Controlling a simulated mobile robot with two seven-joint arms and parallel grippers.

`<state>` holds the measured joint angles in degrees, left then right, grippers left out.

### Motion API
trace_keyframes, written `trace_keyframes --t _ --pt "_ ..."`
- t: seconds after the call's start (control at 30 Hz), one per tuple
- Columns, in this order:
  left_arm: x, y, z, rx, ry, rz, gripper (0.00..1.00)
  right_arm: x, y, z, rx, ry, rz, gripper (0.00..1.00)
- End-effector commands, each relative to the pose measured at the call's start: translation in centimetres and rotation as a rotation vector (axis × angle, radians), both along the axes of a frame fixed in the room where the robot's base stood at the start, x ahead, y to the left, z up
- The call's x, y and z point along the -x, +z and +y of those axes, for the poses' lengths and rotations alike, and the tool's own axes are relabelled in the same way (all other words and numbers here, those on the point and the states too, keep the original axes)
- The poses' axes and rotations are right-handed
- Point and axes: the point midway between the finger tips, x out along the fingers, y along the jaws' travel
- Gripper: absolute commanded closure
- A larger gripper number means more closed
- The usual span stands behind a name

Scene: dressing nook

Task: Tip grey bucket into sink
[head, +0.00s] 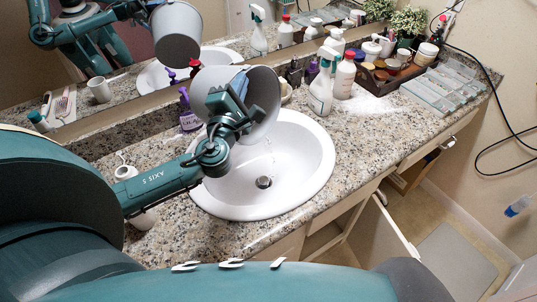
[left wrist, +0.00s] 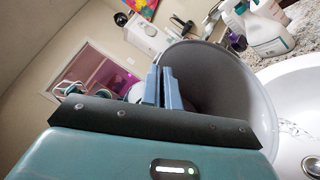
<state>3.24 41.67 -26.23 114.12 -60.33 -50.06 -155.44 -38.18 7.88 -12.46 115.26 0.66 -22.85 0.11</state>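The grey bucket (head: 265,98) is tilted on its side above the back left part of the white sink (head: 309,160). Its mouth faces right and toward me in the head view. My left gripper (head: 226,100) is shut on the bucket's rim. In the left wrist view, the two blue fingers (left wrist: 166,88) sit close together at the edge of the bucket (left wrist: 225,75), and its inside shows. Faint clear streaks lie in the sink near the drain (head: 264,182). My right gripper is not in view.
A white spray bottle (head: 322,85) and a red-capped bottle (head: 345,76) stand behind the sink. A purple bottle (head: 189,112) stands left of the bucket. A brown tray (head: 378,84) and a clear organizer (head: 440,88) are at the right. A cabinet door (head: 385,232) hangs open below.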

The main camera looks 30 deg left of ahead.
Motion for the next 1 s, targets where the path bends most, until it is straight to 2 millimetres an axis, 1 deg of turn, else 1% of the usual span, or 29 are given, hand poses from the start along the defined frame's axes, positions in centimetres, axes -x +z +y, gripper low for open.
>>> trace_keyframes --t 0.07,0.43,1.0 --pt "-0.01 0.25 0.05 -0.003 0.001 -0.006 1.0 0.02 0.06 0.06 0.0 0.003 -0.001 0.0" --pt "0.01 0.02 0.37 -0.014 0.001 -0.007 1.0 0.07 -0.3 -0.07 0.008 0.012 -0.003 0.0" --pt "0.09 -0.26 -0.03 -0.031 0.001 -0.01 1.0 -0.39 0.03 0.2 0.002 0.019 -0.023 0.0"
